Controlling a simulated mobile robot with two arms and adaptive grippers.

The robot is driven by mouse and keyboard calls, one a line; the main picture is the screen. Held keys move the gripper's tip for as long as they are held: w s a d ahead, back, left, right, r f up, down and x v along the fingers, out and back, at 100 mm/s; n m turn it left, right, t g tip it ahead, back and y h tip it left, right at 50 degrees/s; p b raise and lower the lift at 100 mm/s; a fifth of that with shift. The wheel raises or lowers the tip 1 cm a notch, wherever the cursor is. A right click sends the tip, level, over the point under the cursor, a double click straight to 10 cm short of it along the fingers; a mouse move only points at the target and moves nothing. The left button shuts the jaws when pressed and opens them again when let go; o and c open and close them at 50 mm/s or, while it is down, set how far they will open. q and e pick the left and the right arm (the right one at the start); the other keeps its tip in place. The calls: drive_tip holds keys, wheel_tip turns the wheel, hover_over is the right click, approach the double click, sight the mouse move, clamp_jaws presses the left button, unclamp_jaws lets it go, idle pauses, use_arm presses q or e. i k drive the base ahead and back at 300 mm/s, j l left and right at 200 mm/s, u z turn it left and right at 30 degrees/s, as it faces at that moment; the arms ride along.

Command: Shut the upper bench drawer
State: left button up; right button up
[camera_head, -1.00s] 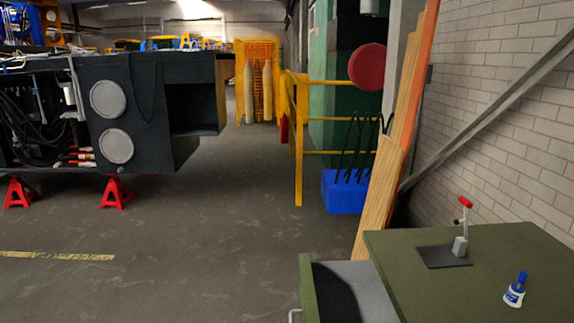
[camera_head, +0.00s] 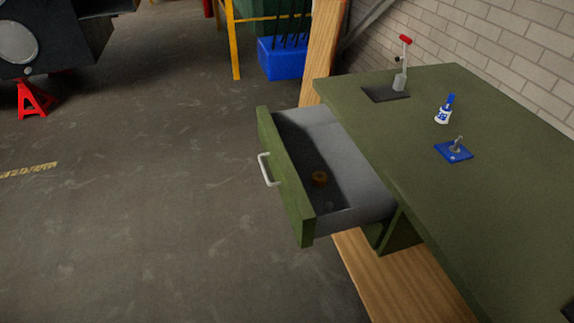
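The upper bench drawer (camera_head: 284,178) stands pulled out from the left side of the green bench (camera_head: 400,140). Its front is green with a pale bar handle (camera_head: 266,169) facing left. The grey inside of the drawer shows, with a small brown round thing (camera_head: 320,179) and another tiny item on its floor. Neither of my grippers is in view, and nothing touches the drawer.
On the bench top are a red-handled lever on a dark plate (camera_head: 402,65), a blue and white bottle (camera_head: 445,108) and a blue plate with a metal toggle (camera_head: 454,150). The floor left of the drawer is clear. A blue bin (camera_head: 281,62) stands behind.

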sight(297, 142)
drive_tip(key=j+z, duration=0.1)
drive_tip(key=z, duration=0.35)
drive_tip(key=j+z, duration=0.1)
drive_tip(key=z, duration=0.35)
drive_tip(key=i+j+z, duration=0.1)
drive_tip(key=z, duration=0.35)
drive_tip(key=j+z, duration=0.25)
drive_tip(key=j, duration=0.25)
drive_tip(key=j+z, duration=0.2)
drive_tip(key=j, duration=0.25)
drive_tip(key=k+j+z, duration=0.1)
drive_tip(key=j+z, duration=0.15)
drive_tip(key=j, duration=0.2)
drive_tip(key=k+j+z, duration=0.25)
drive_tip(key=j, duration=0.25)
drive_tip(key=j+z, duration=0.2)
drive_tip(key=j, duration=0.25)
